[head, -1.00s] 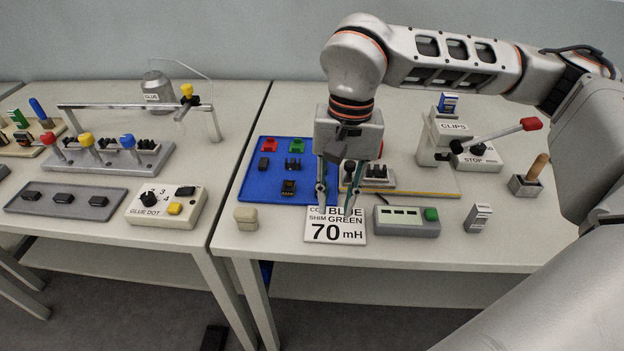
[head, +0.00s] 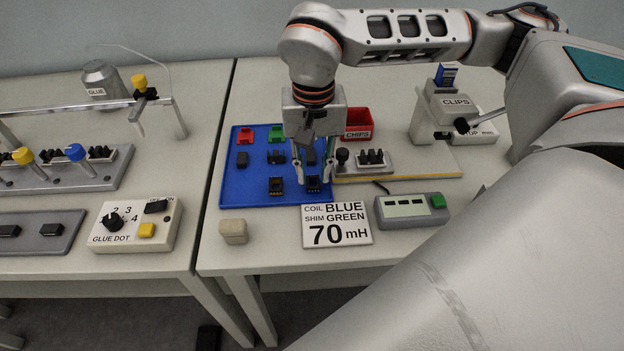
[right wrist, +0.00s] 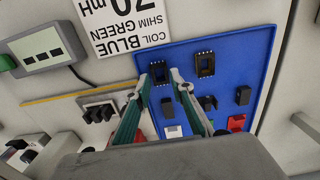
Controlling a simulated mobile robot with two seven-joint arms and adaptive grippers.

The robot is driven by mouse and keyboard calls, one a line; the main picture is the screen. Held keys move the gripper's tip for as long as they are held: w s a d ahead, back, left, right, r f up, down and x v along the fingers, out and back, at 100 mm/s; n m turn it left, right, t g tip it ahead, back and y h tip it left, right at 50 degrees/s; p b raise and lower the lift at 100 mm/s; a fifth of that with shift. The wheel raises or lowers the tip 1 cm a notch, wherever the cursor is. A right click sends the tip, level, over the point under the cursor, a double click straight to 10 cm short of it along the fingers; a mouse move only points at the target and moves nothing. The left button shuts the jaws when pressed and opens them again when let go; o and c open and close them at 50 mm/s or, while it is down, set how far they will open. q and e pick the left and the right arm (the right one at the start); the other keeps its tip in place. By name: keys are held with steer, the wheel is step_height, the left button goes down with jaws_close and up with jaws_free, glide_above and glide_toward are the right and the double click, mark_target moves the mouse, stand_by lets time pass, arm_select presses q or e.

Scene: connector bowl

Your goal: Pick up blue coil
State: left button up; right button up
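The blue tray (head: 235,185) holds a red piece (head: 246,135), a green piece (head: 276,134), several dark parts and two dark sockets along its front, the left one (head: 276,186) and the right one (head: 313,184). My right gripper (head: 313,180) is above the tray's right part, pointing down. Its fingers are apart, as the right wrist view also shows (right wrist: 160,76), with no part clearly held. I cannot make out the blue coil; the gripper hides part of the tray's back right. My left gripper is not in view.
A card (head: 337,226) reading coil BLUE, shim GREEN, 70 mH lies in front of the tray. A meter box (head: 411,208), a red chips bin (head: 359,120) and a clips dispenser (head: 446,108) stand to the right. A beige block (head: 233,231) is front left.

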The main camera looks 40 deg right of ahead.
steer(key=shift+f, duration=0.8)
steer(key=c, duration=0.6)
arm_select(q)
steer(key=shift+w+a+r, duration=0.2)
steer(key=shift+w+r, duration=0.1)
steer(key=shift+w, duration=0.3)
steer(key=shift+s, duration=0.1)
